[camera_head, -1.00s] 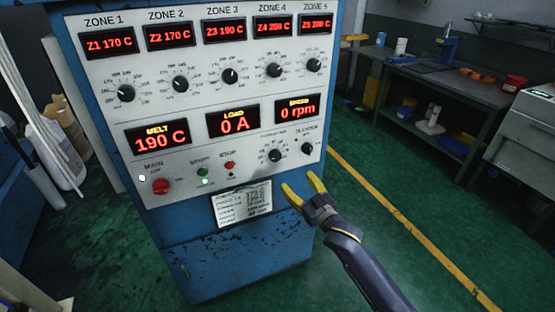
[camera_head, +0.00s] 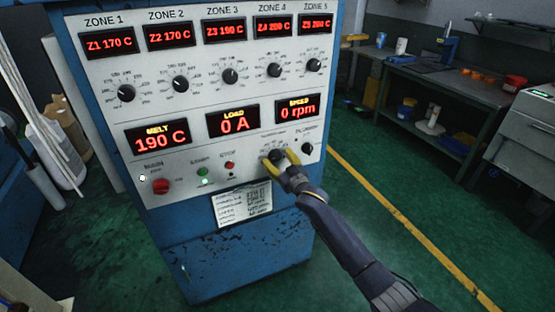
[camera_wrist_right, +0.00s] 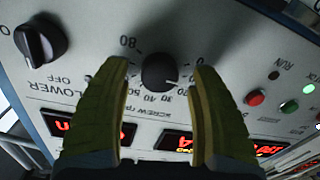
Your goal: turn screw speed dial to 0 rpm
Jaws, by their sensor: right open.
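The screw speed dial (camera_head: 276,156) is a small black knob on the lower right of the white control panel. In the right wrist view the dial (camera_wrist_right: 158,72) sits between my fingers, with numbers around it upside down. Its white pointer line aims right and slightly down there; the scale mark it faces is partly behind a finger. My right gripper (camera_head: 279,160) is open, with its yellow fingers on either side of the dial. Gaps show between dial and fingers in the wrist view (camera_wrist_right: 159,66). The speed display (camera_head: 297,108) reads 0 rpm. My left gripper is not in view.
The blower knob (camera_head: 307,148) is just right of the dial. Red (camera_head: 229,165) and green (camera_head: 203,171) buttons and a red main switch (camera_head: 160,186) lie to the left. A paper label (camera_head: 242,205) hangs below. Open green floor lies right of the cabinet.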

